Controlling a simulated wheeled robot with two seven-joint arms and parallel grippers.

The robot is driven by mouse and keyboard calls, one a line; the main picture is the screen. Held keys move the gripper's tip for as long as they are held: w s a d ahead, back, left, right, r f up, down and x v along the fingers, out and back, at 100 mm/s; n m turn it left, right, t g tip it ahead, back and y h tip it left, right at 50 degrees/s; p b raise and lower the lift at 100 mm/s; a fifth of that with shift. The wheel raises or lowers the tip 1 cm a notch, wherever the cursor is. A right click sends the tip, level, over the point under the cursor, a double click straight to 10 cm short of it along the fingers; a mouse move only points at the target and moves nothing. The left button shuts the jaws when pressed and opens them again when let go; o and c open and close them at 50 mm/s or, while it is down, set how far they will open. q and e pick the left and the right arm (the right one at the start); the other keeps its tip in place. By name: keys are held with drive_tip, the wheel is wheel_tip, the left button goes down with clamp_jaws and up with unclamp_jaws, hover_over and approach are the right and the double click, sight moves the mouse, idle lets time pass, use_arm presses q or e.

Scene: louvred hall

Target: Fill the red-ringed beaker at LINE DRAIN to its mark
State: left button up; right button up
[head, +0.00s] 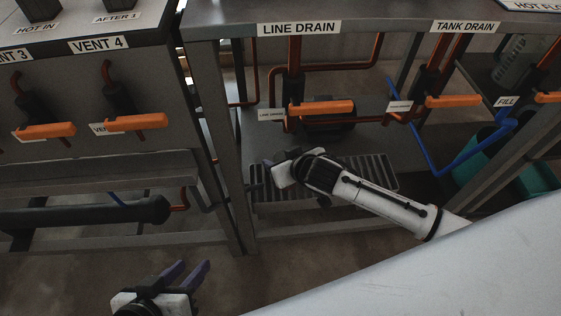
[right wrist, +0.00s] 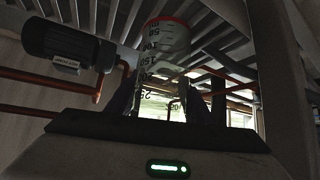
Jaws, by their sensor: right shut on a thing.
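The red-ringed beaker (right wrist: 168,45) shows in the right wrist view, between the dark fingers of my right gripper (right wrist: 165,92). It is clear with dark graduation marks, and its red ring is at the upper end in that picture. I cannot make out any liquid in it. In the head view my right gripper (head: 276,168) is over the slatted grate (head: 368,172), below the LINE DRAIN sign (head: 299,28); the hand hides the beaker. The orange LINE DRAIN handle (head: 322,107) lies level above the hand. My left gripper (head: 187,273) is open and empty at the bottom left.
The TANK DRAIN handle (head: 453,101) and a blue pipe (head: 440,166) are to the right. A teal container (head: 476,158) stands under the frame there. VENT 4 (head: 136,123) is on the left cabinet. A frame post (head: 222,150) stands left of the grate.

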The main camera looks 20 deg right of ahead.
drive_tip(key=shift+f, duration=0.1)
drive_tip(key=o, duration=1)
drive_tip(key=shift+o, duration=0.2)
drive_tip(key=shift+s+r, duration=0.15)
drive_tip(key=shift+r, duration=0.2)
drive_tip(key=p+v, duration=0.5)
drive_tip(key=v, duration=0.6)
use_arm(q)
drive_tip(key=a+r+t, duration=0.1)
drive_tip(key=s+a+r+n+t, duration=0.1)
drive_tip(key=r, duration=0.1)
drive_tip(key=shift+a+r+n+y, duration=0.15)
drive_tip(key=shift+a+n+y, duration=0.15)
drive_tip(key=shift+a+y, duration=0.1)
use_arm(e)
drive_tip(key=s+a+y, duration=0.1)
drive_tip(key=s+a, duration=0.1)
drive_tip(key=s, duration=0.5)
drive_tip(key=s+a+f+y, duration=0.1)
drive_tip(key=s+a, duration=0.1)
drive_tip(key=s, duration=0.6)
drive_tip(key=shift+f, duration=0.2)
